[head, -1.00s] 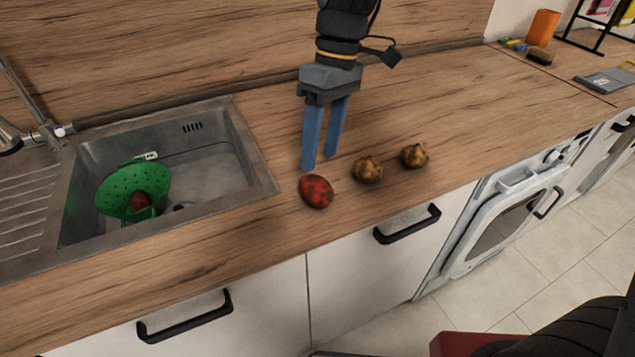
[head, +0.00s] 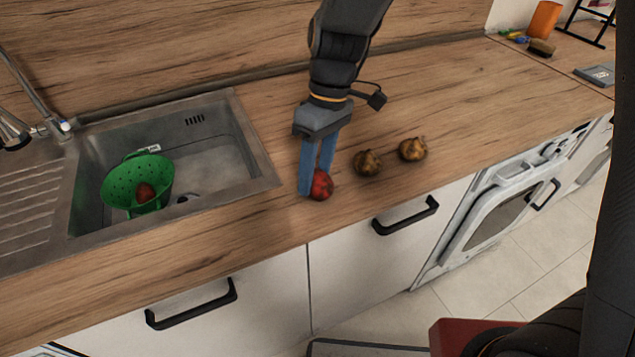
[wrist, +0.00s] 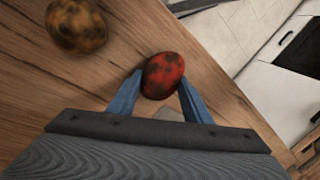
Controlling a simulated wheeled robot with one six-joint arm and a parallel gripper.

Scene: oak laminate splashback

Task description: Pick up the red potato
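The red potato (head: 321,186), dark-blotched, lies on the wooden countertop near its front edge, right of the sink. My gripper (head: 313,192) is lowered over it with its blue fingers apart. In the wrist view the red potato (wrist: 163,76) sits at the fingertips, between and slightly beyond them, with one finger on each side of my gripper (wrist: 157,82). Whether the fingers touch it I cannot tell. In the head view the fingers hide part of the potato.
Two brown potatoes (head: 367,162) (head: 412,149) lie to the right; one also shows in the wrist view (wrist: 76,26). A green colander (head: 120,184) holding another red potato (head: 145,192) stands in the sink (head: 225,160). The counter behind is clear.

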